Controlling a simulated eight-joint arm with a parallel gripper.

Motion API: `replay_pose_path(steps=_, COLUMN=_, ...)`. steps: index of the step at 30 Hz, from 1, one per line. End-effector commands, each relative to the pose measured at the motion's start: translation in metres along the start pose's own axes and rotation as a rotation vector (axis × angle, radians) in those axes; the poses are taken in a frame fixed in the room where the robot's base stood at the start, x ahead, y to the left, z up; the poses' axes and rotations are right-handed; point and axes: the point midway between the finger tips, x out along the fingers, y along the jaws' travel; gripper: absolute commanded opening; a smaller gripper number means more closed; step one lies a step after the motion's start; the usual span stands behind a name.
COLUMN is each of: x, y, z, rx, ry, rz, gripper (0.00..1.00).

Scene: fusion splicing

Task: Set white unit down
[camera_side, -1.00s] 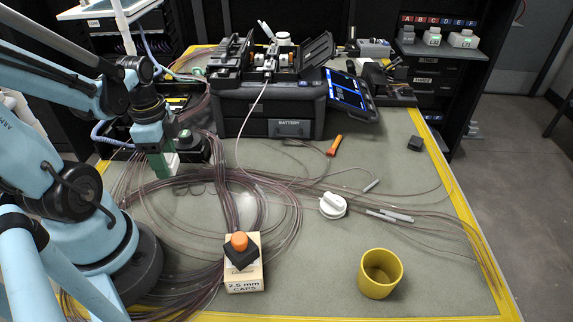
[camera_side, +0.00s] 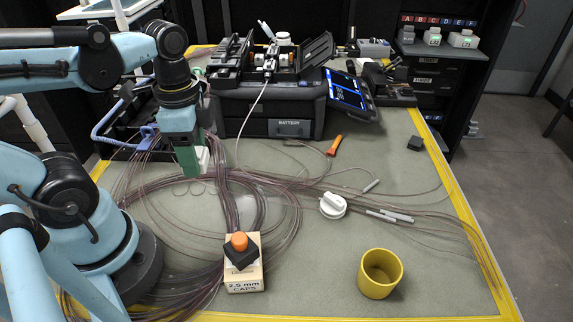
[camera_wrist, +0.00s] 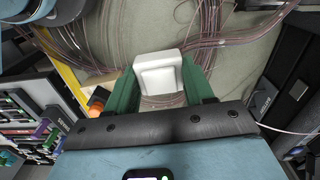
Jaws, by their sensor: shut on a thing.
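My gripper (camera_side: 188,158) has green fingers pointing down over the left part of the bench, just in front of the splicer case. The white unit (camera_wrist: 159,72) is a small rounded block between the two green fingers in the wrist view, and my gripper is shut on it. In the side view only a pale edge of the white unit (camera_side: 204,158) shows beside the fingers; the rest is hidden. I cannot tell whether its underside touches the bench or the fibres below.
Coiled brown fibres (camera_side: 285,215) spread over the mat. Similar white units (camera_side: 463,39) sit on a shelf at back right. The front-centre mat is fairly clear.

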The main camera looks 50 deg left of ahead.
Motion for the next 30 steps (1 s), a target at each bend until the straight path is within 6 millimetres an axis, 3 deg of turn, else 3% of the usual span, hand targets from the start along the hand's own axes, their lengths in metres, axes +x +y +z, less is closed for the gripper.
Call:
replay_pose_path(steps=9, x=-0.03, y=-0.016, z=-0.071, rx=0.025, ry=0.0, rz=0.0, gripper=0.22)
replay_pose_path(steps=15, x=-0.039, y=-0.018, z=-0.126, rx=0.038, ry=0.0, rz=0.0, gripper=0.22)
replay_pose_path(steps=23, x=-0.036, y=-0.006, z=-0.202, rx=0.057, ry=-0.001, rz=-0.001, gripper=0.22)
replay_pose_path(steps=30, x=-0.021, y=0.019, z=-0.269, rx=0.071, ry=-0.001, rz=-0.001, gripper=0.22)
